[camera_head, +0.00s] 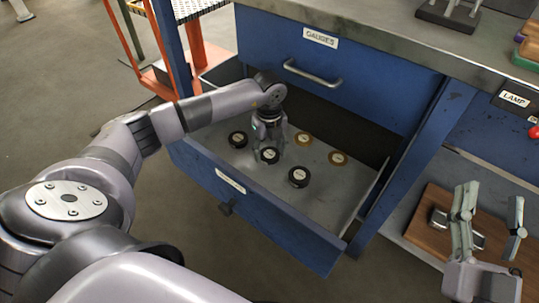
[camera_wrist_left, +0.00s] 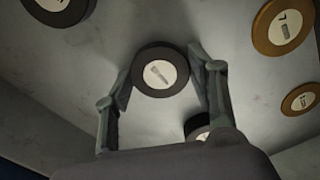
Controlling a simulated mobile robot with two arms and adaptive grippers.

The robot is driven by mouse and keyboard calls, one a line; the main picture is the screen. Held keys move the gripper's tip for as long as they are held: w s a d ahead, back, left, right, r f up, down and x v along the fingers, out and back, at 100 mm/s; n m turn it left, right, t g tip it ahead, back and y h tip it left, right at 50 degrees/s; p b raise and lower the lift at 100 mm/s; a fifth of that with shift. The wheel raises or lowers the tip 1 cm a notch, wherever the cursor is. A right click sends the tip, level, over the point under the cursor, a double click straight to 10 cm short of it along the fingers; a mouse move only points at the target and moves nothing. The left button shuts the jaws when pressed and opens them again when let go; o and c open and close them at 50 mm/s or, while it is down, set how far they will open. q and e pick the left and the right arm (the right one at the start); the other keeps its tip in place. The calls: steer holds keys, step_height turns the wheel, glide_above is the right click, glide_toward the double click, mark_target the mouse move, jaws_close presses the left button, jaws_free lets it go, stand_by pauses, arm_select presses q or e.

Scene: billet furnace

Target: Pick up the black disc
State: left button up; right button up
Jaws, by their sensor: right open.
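My left gripper (camera_head: 269,146) points down into the open drawer at the middle black disc (camera_head: 269,155). In the left wrist view this black disc (camera_wrist_left: 160,71), with a pale label, lies between the fingertips of the left gripper (camera_wrist_left: 160,75). The fingers are close to its rim on both sides; I cannot tell whether they press on it. One black disc (camera_head: 238,139) lies to its left and another black disc (camera_head: 299,177) to its right, nearer the front. My right gripper (camera_head: 490,212) is open and empty at the lower right.
Two brown discs (camera_head: 304,138) (camera_head: 338,157) lie behind the black ones in the blue drawer (camera_head: 255,217). The drawer walls surround the left gripper. The workbench (camera_head: 375,35) overhangs behind. A brown board (camera_head: 434,205) lies on a shelf by the right gripper.

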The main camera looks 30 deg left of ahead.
arm_select(q)
steer(key=c, duration=0.9)
steer(key=shift+c, duration=0.2)
steer(key=shift+r, duration=0.15)
